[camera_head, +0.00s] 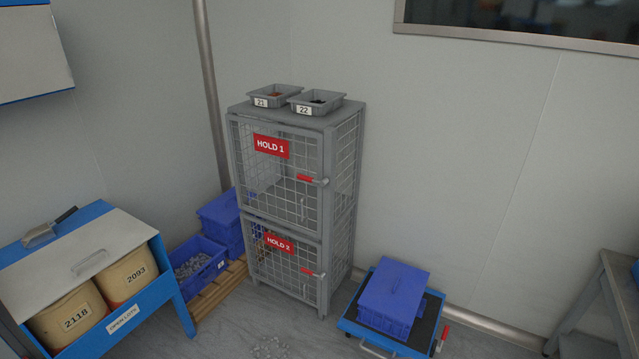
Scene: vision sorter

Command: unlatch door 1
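The upper cage door (276,178) carries a red sign reading HOLD 1 (271,147). It is a wire mesh door in a grey frame and looks shut. Its latch handle (312,180) has a red grip and a metal end, lies roughly level and sits at the door's right edge. A lower door (284,272) with a HOLD 2 sign has a similar red handle (312,273). My gripper does not show in this view.
Two grey trays, 21 (274,95) and 22 (316,102), stand on the cage top. A blue lidded crate (393,297) sits on a cart at the right front. A blue bench (140,285) with drums stands left. Floor before the cage holds scattered bits (270,347).

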